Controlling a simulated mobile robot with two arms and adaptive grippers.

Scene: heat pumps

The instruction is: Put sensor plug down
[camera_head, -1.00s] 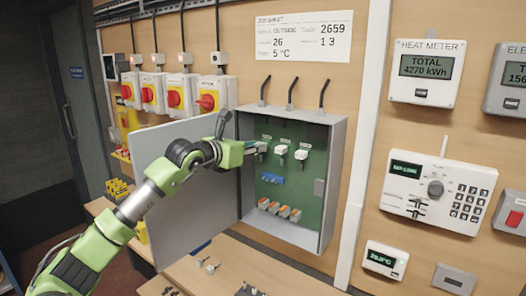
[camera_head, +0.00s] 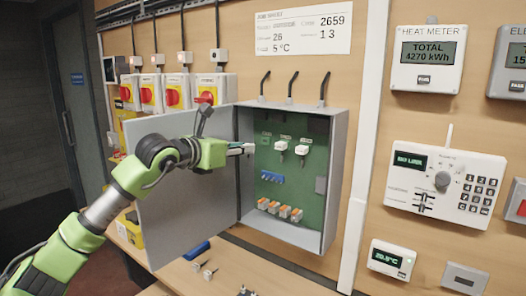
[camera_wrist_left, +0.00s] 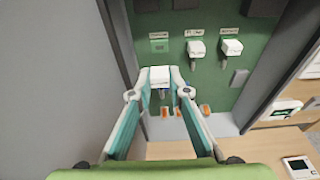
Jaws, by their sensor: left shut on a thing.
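My left gripper (camera_head: 240,149) is shut on a white sensor plug (camera_head: 249,148), in front of the open grey box. In the left wrist view the plug (camera_wrist_left: 159,75) sits between the two fingertips (camera_wrist_left: 160,88), apart from the green board (camera_wrist_left: 218,75). Above it on the board, the left socket (camera_wrist_left: 159,46) is empty and green. Two other white plugs, a middle one (camera_wrist_left: 196,48) and a right one (camera_wrist_left: 232,47), sit in the board. My right gripper is not in view.
The box door (camera_head: 180,215) stands open to the left, behind my arm. Orange-and-white connectors (camera_head: 283,211) and a blue block (camera_head: 272,177) are low in the box. A wooden bench (camera_head: 225,275) below holds small loose parts (camera_head: 205,268) and has some bare surface.

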